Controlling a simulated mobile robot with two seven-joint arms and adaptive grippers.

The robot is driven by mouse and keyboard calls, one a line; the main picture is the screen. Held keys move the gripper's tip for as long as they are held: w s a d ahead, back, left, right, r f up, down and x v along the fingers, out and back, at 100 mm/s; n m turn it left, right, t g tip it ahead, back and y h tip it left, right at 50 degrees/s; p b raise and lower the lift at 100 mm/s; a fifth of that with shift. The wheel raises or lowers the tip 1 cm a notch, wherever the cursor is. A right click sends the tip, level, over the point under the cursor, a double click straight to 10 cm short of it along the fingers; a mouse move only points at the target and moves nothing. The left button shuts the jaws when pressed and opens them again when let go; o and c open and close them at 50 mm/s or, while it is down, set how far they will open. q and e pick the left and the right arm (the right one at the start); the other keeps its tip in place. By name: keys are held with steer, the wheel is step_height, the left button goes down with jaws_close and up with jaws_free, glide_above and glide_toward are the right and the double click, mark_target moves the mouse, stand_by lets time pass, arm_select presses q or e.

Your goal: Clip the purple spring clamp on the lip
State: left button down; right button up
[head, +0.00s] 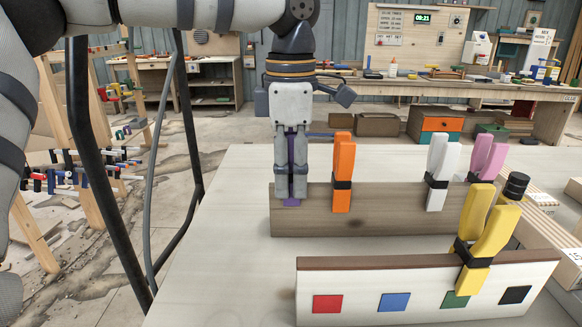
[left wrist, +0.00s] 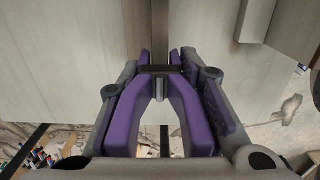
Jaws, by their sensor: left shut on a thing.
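The purple spring clamp (head: 291,156) is held upright in my left gripper (head: 291,186), pointing down at the left end of the long grey-brown board (head: 390,209). Its purple tip shows low against the board's front face. In the left wrist view the purple clamp (left wrist: 122,122) fills the gripper, its handles squeezed between the fingers and its jaws ahead, lined up with the board's edge. I cannot tell whether the jaws touch the board. The front white board (head: 425,270) has a brown top lip (head: 370,262) and coloured squares. My right gripper is not in view.
Orange (head: 343,160) and white (head: 437,170) clamps stand on the back board. A pink clamp (head: 486,156) is behind at the right. The pale table (head: 215,235) is clear at the left.

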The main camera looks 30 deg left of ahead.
arm_select(q)
steer(key=shift+f, duration=0.15)
steer(key=shift+f, duration=0.4)
steer(key=c, duration=1.1)
jaws_free()
step_height(320, 180, up, 12)
steer(key=shift+r, duration=0.1)
